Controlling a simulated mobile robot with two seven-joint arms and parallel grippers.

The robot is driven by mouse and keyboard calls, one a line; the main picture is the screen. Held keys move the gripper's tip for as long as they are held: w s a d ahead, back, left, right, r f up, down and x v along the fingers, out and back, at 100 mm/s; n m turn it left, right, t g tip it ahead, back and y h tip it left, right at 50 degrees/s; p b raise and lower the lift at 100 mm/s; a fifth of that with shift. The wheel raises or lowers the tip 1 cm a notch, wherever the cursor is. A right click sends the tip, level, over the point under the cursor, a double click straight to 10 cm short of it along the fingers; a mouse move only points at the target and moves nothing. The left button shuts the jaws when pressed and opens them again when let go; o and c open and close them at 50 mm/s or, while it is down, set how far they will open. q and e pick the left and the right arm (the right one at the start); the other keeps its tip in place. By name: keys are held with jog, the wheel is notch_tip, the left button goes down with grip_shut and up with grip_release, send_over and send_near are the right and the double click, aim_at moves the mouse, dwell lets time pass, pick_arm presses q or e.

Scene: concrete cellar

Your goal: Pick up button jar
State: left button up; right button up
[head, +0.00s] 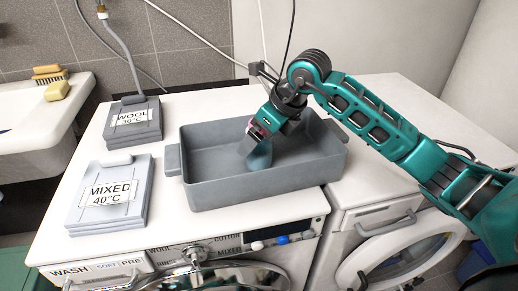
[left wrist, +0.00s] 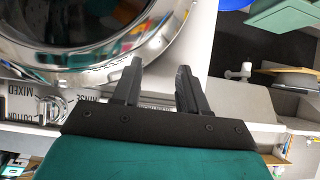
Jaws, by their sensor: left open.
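My right gripper (head: 256,138) reaches down into a grey open bin (head: 265,186) on the white washing machine top. A blue-grey rounded thing (head: 260,157) is right at its fingertips inside the bin. I cannot tell whether this is the button jar, nor whether the fingers are closed on it; the gripper hides its upper part. No other jar shows clearly. My left gripper (left wrist: 158,75) is seen only in the left wrist view. It is open and empty, with its fingers apart near the front of a washing machine with a round chrome door (left wrist: 85,45).
Stacked grey plates labelled MIXED (head: 110,194) and WOOL (head: 132,120) lie left of the bin. A white sink (head: 40,125) with a brush (head: 49,74) and soap (head: 57,90) is at far left. A second machine's door (head: 405,255) stands open at lower right.

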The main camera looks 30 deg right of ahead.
jog(key=shift+w+f, duration=0.1)
jog(key=shift+f, duration=0.05)
jog(key=c, duration=1.2)
jog(key=shift+c, duration=0.6)
jog(key=shift+r, duration=0.2)
